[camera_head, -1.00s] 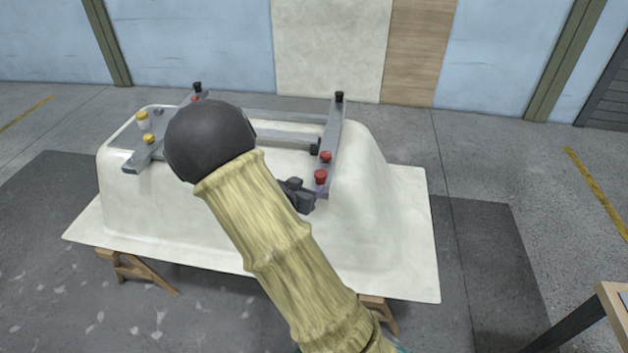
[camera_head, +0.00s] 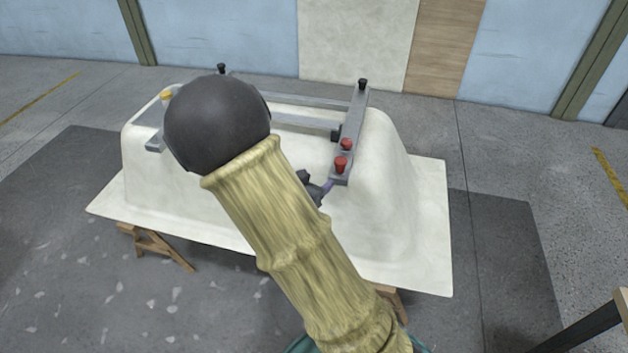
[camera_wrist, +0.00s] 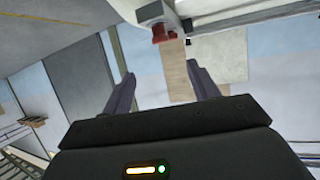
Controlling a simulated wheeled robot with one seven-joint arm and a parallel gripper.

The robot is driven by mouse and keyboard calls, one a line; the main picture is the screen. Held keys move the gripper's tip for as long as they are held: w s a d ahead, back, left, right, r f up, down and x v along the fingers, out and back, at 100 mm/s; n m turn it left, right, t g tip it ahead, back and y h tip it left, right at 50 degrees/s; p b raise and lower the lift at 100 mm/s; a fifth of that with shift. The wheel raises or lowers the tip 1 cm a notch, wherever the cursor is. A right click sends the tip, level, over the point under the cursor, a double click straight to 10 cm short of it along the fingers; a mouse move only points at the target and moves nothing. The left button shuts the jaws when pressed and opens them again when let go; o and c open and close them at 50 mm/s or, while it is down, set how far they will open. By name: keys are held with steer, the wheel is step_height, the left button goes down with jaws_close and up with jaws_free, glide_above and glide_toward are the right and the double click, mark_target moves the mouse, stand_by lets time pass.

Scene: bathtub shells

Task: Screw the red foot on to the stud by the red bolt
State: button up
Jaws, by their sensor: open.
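Two red parts sit at the near end of the right-hand grey crossbar (camera_head: 352,120) on the upturned white tub. The nearer, larger one (camera_head: 341,164) stands by the bar's end. The smaller one (camera_head: 346,144) is just behind it. I cannot tell for certain which is foot and which is bolt, and no bare stud is distinguishable. My gripper (camera_head: 322,188) is just below and left of the bar's end, partly hidden by my arm. In the wrist view my gripper (camera_wrist: 162,88) is open, its fingers apart with nothing between them. A red part (camera_wrist: 163,30) shows beyond the fingertips.
The white tub (camera_head: 405,200) rests upside down on wooden trestles (camera_head: 155,245). Black parts (camera_head: 362,84) stand at the crossbars' far ends. A yellow part (camera_head: 167,94) shows at left, partly behind my arm. A table edge (camera_head: 585,330) is at lower right.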

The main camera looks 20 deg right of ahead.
steer(key=shift+c, duration=0.2)
steer(key=s+a+n+g+y, duration=0.2)
steer(key=s+a+n+y, duration=0.45)
steer(key=y, duration=0.25)
steer(key=s+d+r+n+g+y, duration=0.1)
steer(key=s+n+g, duration=0.2)
steer(key=s, duration=0.7)
steer(key=shift+r+g, duration=0.4)
steer(key=shift+g, duration=0.2)
steer(key=shift+c, duration=0.2)
